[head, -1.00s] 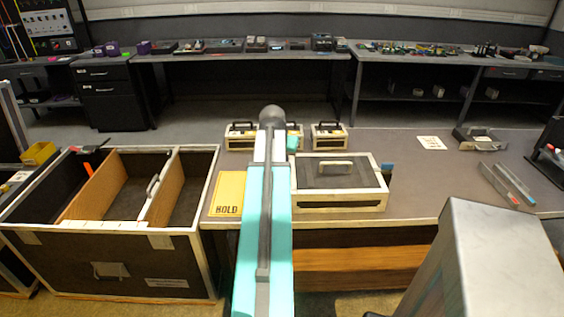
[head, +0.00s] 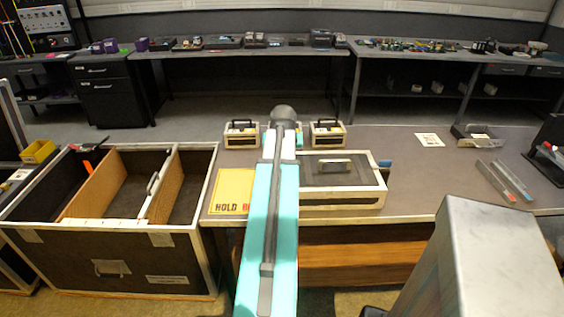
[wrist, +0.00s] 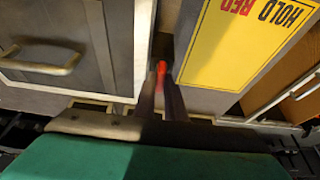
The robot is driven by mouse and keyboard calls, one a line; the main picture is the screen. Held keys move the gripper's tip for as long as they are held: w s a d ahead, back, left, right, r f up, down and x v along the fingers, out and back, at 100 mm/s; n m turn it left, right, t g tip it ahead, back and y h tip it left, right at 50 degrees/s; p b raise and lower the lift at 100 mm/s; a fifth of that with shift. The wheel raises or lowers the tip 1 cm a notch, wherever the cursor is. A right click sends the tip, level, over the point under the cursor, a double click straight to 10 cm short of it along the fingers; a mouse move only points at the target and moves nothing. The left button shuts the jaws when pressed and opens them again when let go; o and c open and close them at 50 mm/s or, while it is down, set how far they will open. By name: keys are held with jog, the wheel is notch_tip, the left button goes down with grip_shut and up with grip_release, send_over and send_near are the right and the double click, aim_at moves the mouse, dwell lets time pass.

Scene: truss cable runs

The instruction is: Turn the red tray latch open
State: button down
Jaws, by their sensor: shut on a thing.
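In the head view the tray box (head: 372,190), with a dark lid and a pale handle, stands at the table's front. My arm hides the latch and my gripper there.
A yellow card (head: 230,192) reading HOLD RED lies left of the tray box. Two small handled boxes (head: 241,134) (head: 327,133) stand behind. An open divided case (head: 178,238) is at left.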

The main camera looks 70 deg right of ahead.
jog(key=shift+s+a+f, duration=0.1)
jog(key=shift+s+f, duration=0.05)
jog(key=shift+s, duration=0.05)
jog(key=c, duration=1.8)
grip_release()
jog(key=shift+w, duration=0.1)
jog(key=shift+r, duration=0.25)
jog(key=shift+b+v, duration=0.65)
jog(key=shift+v, duration=6.15)
